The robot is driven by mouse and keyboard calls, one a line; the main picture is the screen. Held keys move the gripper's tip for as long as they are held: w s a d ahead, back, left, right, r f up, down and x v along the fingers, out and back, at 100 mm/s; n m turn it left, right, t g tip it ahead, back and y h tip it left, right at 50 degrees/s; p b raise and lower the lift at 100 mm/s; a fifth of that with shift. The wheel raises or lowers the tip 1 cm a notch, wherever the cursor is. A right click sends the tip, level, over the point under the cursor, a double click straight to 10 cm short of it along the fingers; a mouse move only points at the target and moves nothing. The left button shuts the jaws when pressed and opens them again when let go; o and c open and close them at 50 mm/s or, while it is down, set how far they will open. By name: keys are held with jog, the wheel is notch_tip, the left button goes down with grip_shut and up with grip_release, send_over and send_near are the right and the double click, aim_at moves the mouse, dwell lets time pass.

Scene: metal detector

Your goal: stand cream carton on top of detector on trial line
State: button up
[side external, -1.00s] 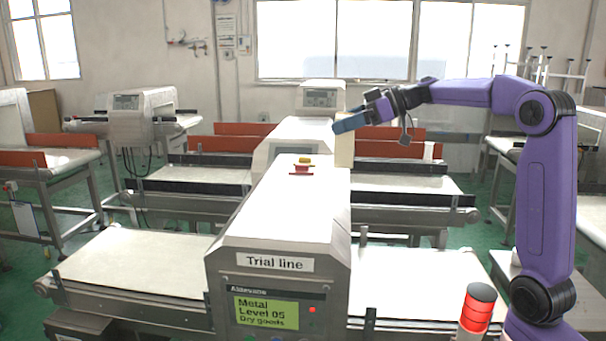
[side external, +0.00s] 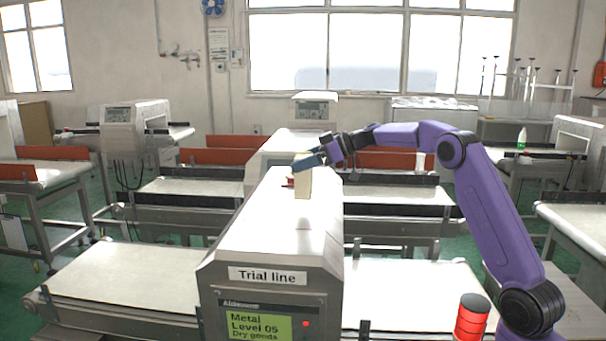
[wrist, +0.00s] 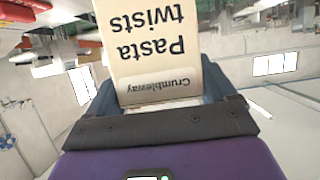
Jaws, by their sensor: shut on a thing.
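The cream carton (side external: 303,184) is held upright over the top of the trial line detector (side external: 262,235), towards its far end. A paler strip shows on the detector top under the carton, and I cannot tell whether the base touches. My gripper (side external: 307,161) is shut on the carton's upper part, reaching in from the right. In the wrist view the carton (wrist: 150,55) sits between the blue fingers, its "Pasta twists" and "Crumbleway" print upside down.
A red button (side external: 288,183) on the detector top is partly hidden behind the carton. A second detector (side external: 268,148) stands behind. A red and black beacon (side external: 472,318) stands at the front right. The detector top in front of the carton is clear.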

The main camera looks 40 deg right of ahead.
aim_at(303, 173)
jog(key=shift+w+f, duration=0.2)
jog(key=shift+f, duration=1.6)
jog(key=shift+f, duration=0.1)
jog(key=o, duration=1)
jog(key=shift+c, duration=0.2)
